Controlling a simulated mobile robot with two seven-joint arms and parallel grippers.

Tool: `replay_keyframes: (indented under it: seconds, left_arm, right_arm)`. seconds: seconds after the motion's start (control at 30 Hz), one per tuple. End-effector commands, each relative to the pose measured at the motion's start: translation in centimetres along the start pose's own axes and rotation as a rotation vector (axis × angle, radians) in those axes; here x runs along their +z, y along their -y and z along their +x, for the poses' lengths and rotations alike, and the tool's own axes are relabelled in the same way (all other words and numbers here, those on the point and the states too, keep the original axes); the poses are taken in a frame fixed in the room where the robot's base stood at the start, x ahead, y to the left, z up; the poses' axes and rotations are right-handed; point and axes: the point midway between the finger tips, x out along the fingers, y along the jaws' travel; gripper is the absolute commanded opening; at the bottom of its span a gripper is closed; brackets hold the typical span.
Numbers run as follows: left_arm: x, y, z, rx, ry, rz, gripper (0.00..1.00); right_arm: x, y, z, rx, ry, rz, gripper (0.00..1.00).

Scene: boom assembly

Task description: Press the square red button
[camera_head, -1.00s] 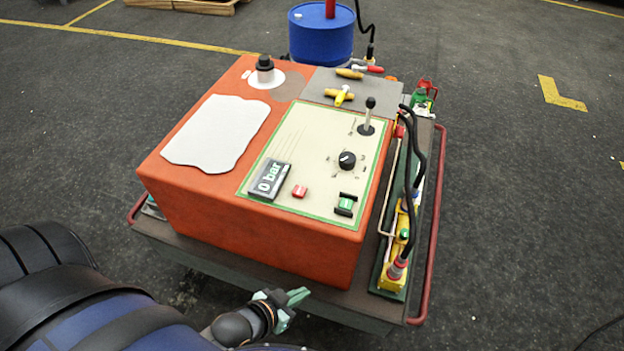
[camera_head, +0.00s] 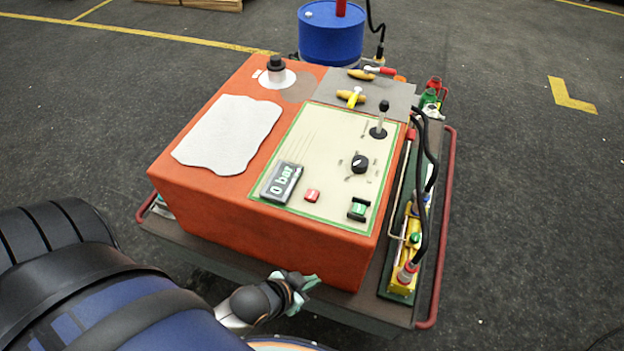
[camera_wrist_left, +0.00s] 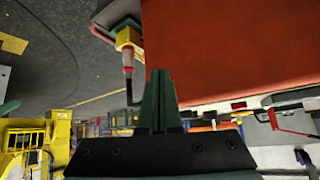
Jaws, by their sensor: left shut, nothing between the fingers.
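The square red button (camera_head: 312,196) sits on the cream panel (camera_head: 331,157) on top of the orange box (camera_head: 250,225). It lies between the "0 bar" display and a green switch. My left gripper (camera_head: 309,283) is in front of the box's near side, below the panel and apart from the button. In the left wrist view its fingers (camera_wrist_left: 158,98) are together with nothing between them, and the orange box (camera_wrist_left: 230,50) fills the upper right. The button does not show in the wrist view. My right gripper is in neither view.
The "0 bar" display (camera_head: 281,183), green switch (camera_head: 358,209), black knob (camera_head: 360,163) and upright lever (camera_head: 380,120) stand around the button. A yellow pump (camera_head: 404,272) with black hoses lies on the cart at right, inside a red rail (camera_head: 440,240). A blue barrel (camera_head: 331,34) stands behind.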

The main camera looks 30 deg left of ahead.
Motion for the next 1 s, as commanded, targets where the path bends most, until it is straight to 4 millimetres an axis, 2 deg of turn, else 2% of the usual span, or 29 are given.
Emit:
replay_keyframes:
  seconds: [0.03,0.07,0.33,0.5,0.6,0.77,1.0]
  left_arm:
    - [-1.7,0.7,-0.4,-0.02,0.025,0.054,0.0]
    - [-2.5,1.3,-0.4,-0.035,0.048,0.103,0.0]
    - [-10.4,8.4,1.7,-0.235,0.327,0.775,0.0]
    - [-16.2,12.5,0.7,-0.326,0.543,1.099,0.0]
    - [-18.9,14.1,-0.4,-0.352,0.656,1.221,0.0]
    - [-21.0,15.4,-1.6,-0.365,0.759,1.314,0.0]
    - [-21.1,15.6,-1.8,-0.364,0.779,1.329,0.0]
  right_arm:
    - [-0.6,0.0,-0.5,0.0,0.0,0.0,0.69]
    - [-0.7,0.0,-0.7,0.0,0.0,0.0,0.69]
    - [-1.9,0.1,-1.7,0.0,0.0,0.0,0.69]
    - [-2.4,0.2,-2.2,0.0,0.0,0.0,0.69]
    - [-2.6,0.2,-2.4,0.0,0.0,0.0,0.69]
    - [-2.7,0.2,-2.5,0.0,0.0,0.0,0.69]
    - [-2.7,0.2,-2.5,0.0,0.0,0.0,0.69]
